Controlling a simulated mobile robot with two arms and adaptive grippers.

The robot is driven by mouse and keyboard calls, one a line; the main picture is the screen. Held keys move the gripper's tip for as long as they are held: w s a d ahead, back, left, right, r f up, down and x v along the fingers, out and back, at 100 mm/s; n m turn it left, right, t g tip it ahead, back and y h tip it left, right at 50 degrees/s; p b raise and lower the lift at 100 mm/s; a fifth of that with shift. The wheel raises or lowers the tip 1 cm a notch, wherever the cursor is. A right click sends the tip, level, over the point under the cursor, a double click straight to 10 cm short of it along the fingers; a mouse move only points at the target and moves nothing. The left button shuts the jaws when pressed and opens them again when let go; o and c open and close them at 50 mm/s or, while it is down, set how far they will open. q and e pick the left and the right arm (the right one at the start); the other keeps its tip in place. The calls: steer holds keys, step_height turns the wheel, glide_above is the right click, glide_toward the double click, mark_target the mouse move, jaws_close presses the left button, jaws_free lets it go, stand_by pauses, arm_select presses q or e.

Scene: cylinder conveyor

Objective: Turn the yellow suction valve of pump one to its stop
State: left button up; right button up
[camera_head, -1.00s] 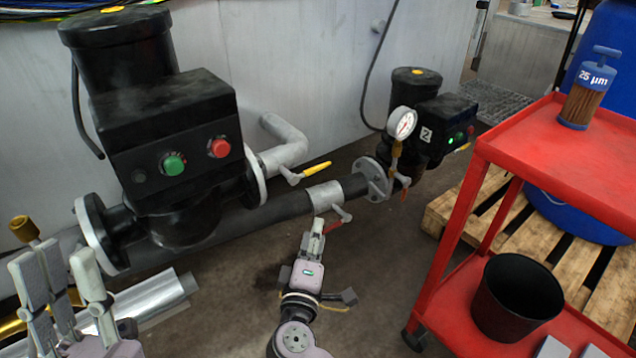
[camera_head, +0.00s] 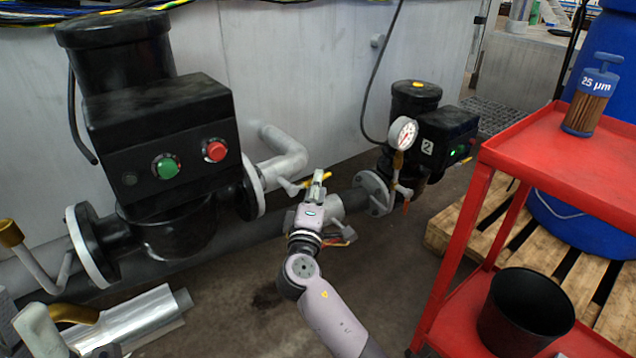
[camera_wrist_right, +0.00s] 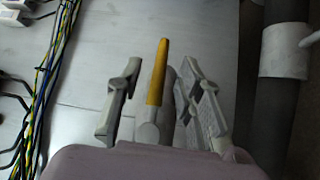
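The yellow suction valve handle (camera_head: 325,176) is on the grey elbow pipe (camera_head: 285,160) at the right of the large black pump (camera_head: 165,130). My right gripper (camera_head: 318,176) partly hides the handle in the head view. In the right wrist view, the yellow lever (camera_wrist_right: 157,72) stands between the two fingers of my right gripper (camera_wrist_right: 160,92). The fingers are open, with gaps on both sides of the lever.
A smaller pump marked 2 (camera_head: 428,145) with a gauge (camera_head: 403,132) stands at the right. Cables (camera_wrist_right: 52,75) run along the left in the wrist view.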

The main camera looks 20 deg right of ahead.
steer(key=shift+x, duration=1.45)
steer(key=shift+c, duration=0.3)
jaws_close()
